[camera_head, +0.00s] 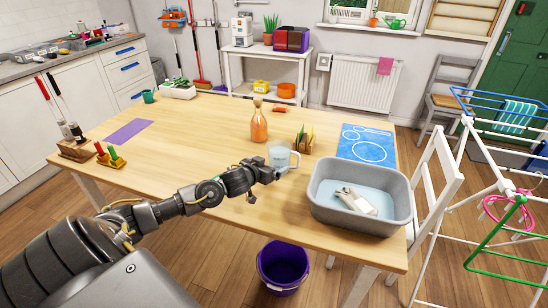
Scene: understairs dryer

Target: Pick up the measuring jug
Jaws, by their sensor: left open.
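The measuring jug (280,155) is a clear, pale bluish vessel with a handle on its right side. It stands upright on the wooden table (200,130), near the middle. My left gripper (273,173) is at the jug's near left side, its jaws open and very close to the jug's lower part. I cannot tell whether it touches the jug. The gripper hides a little of the jug's base. My right gripper is not in view.
An orange bottle (259,122) stands behind the jug, and a small rack with colourful items (302,142) stands to its right. A grey basin (330,208) is at the table's right front. A blue mat (377,137) lies behind it.

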